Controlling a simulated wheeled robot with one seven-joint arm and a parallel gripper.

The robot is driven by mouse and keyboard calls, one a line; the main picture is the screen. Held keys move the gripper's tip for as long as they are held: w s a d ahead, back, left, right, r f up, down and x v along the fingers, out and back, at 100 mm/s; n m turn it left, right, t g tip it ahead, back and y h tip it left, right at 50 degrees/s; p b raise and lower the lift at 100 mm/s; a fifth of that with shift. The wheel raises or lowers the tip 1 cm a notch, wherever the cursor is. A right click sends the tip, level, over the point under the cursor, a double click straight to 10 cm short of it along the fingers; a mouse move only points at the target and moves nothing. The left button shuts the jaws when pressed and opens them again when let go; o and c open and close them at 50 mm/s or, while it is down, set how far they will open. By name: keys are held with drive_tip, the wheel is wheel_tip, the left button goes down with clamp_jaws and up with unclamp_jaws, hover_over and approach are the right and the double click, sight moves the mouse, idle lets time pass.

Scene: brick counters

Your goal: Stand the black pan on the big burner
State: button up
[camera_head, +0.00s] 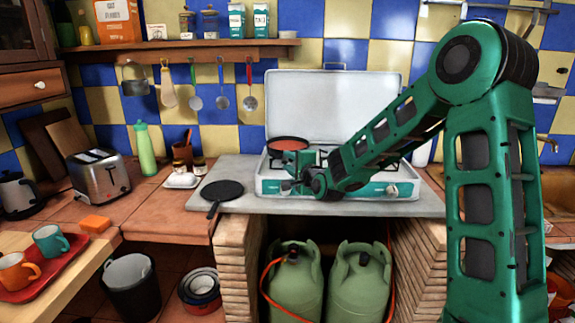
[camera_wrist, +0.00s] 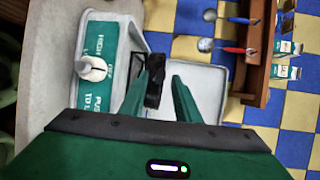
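The black pan (camera_head: 222,189) is flat and round. It lies on the grey slab left of the stove, its handle pointing toward the front edge. The stove (camera_head: 262,187) has a white top, a teal front panel and a raised lid. My gripper (camera_head: 287,172) is over the stove's left part, right of the black pan and apart from it. Its fingers stand apart in the wrist view (camera_wrist: 162,76). A dark piece shows between them there; I cannot tell what it is. A red pan (camera_head: 288,143) is at the stove's back left. My arm hides much of the burners.
A white dish with small jars (camera_head: 182,180) stands left of the black pan, near a toaster (camera_head: 98,176) and a green bottle (camera_head: 145,150). Utensils hang under the shelf (camera_head: 180,46). Gas bottles (camera_head: 358,283) stand below. The slab's front left is partly clear.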

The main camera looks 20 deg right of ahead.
drive_tip(key=s+d+r, duration=0.1)
drive_tip(key=s+r, duration=0.1)
drive_tip(key=s, duration=1)
drive_tip(key=shift+d, duration=0.25)
drive_tip(key=s+d+f+n+g+h, duration=0.2)
drive_tip(key=s+d+f+n+g, duration=0.25)
drive_tip(key=s+d, duration=0.35)
drive_tip(key=s+d+f+n+g+h, duration=0.25)
drive_tip(key=s+d+g, duration=0.3)
drive_tip(key=s, duration=0.45)
drive_tip(key=s+d+f+n+g+y, duration=0.1)
drive_tip(key=s+g, duration=0.5)
drive_tip(key=s, duration=1.9)
drive_tip(key=n+y, duration=0.1)
drive_tip(key=n, duration=0.1)
drive_tip(key=shift+s+d+n+g+y, duration=0.2)
drive_tip(key=shift+n+g+y, duration=0.1)
drive_tip(key=shift+n+y, duration=0.1)
